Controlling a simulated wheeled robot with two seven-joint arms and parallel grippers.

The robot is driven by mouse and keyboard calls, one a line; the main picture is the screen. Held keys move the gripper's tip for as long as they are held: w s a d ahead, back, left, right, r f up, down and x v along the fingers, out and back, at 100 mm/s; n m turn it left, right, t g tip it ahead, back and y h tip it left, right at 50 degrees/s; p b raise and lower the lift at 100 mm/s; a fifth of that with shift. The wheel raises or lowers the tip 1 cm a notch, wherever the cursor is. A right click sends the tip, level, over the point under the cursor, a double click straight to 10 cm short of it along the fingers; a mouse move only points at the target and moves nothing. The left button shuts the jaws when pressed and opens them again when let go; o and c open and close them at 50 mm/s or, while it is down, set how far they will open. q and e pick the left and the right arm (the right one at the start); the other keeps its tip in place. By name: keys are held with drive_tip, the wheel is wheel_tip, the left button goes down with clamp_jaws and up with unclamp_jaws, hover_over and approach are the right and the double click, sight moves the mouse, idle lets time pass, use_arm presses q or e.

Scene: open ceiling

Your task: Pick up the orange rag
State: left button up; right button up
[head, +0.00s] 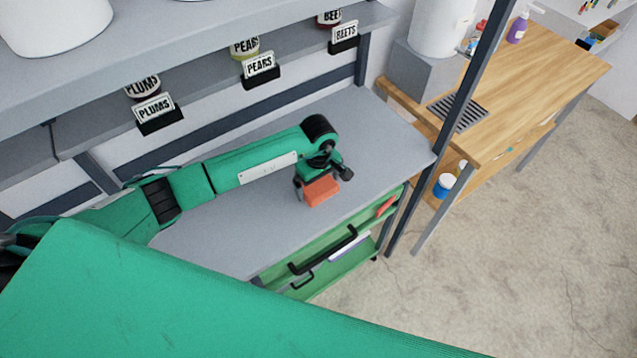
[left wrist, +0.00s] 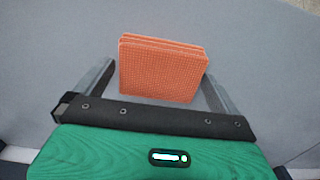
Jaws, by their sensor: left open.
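The orange rag (head: 321,190) is a folded, block-like piece on the grey shelf top near its front edge. In the left wrist view the orange rag (left wrist: 163,70) shows a fine woven texture and stacked folds. My left gripper (head: 322,180) is over the rag from above. In the left wrist view my left gripper (left wrist: 155,80) is open, one finger on each side of the rag, with a visible gap at least on the right. I cannot tell whether the left finger touches it. My right gripper is not in view.
The grey shelf top (head: 225,235) is otherwise clear around the rag. An upper shelf with labelled jars (head: 245,48) overhangs behind. A dark post (head: 440,140) stands at the right. A green drawer unit (head: 330,265) is below, and a wooden table (head: 535,80) stands beyond.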

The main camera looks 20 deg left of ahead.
sight(319, 185)
use_arm(q)
drive_tip(key=shift+f, duration=0.55)
drive_tip(key=c, duration=0.7)
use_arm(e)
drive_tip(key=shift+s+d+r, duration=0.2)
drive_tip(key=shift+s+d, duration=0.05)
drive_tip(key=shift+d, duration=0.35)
use_arm(q)
drive_tip(key=shift+r+b, duration=0.35)
drive_tip(key=shift+r, duration=0.2)
wheel_tip(319, 185, up, 8)
drive_tip(key=b, duration=0.3)
drive_tip(key=shift+f, duration=0.25)
drive_tip(key=shift+r, duration=0.75)
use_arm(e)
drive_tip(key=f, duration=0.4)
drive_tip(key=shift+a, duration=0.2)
